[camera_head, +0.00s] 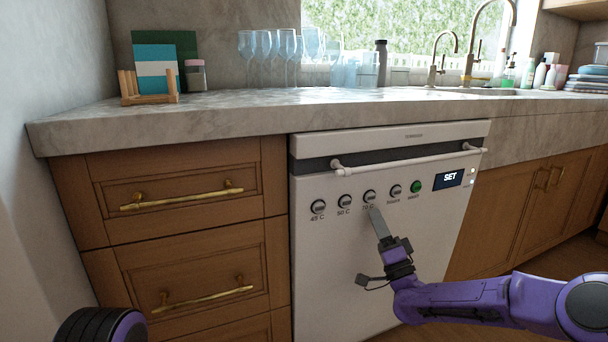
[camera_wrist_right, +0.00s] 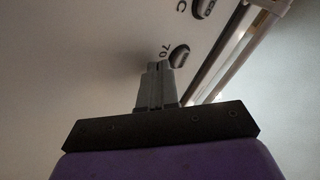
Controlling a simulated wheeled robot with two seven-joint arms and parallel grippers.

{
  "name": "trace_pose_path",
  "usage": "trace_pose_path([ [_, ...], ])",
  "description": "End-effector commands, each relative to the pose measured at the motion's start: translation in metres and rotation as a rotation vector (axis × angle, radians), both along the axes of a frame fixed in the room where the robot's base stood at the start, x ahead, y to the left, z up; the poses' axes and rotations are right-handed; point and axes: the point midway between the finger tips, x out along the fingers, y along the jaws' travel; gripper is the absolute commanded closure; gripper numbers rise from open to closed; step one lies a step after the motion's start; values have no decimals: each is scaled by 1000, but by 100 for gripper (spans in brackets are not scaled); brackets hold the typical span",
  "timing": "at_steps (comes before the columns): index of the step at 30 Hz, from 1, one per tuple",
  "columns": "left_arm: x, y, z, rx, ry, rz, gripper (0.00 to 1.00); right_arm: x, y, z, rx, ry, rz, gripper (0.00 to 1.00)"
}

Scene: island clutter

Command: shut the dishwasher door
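The white dishwasher door (camera_head: 335,255) stands close to upright below the counter. Its top edge overlaps the counter's front in the picture, so it stands out a little; I cannot see a gap behind it. It carries a bar handle (camera_head: 410,160), a row of knobs and a SET display (camera_head: 448,179). My right gripper (camera_head: 374,210) is in front of the door's upper middle, just below the 70 C knob (camera_head: 369,196). In the right wrist view its fingers (camera_wrist_right: 158,67) are together and empty, close to the panel; touching or not I cannot tell. My left gripper is out of view.
Wooden drawers (camera_head: 185,190) with brass pulls stand left of the dishwasher, and wooden cabinets (camera_head: 520,200) stand right. The stone counter (camera_head: 220,112) above holds glasses (camera_head: 285,45), a rack with boards (camera_head: 155,85) and sink items. The floor shows at lower right.

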Motion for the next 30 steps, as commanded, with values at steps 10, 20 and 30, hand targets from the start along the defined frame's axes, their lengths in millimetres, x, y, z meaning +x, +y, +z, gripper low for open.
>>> trace_pose_path([
  [10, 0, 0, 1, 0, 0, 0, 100, 3, 1, 4, 2, -2, 0, 100],
  [20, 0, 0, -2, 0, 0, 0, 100, 0, 0, 0, 1, -2, 1, 100],
  [30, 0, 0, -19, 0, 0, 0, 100, -23, -10, -23, 1, 0, 1, 100],
])
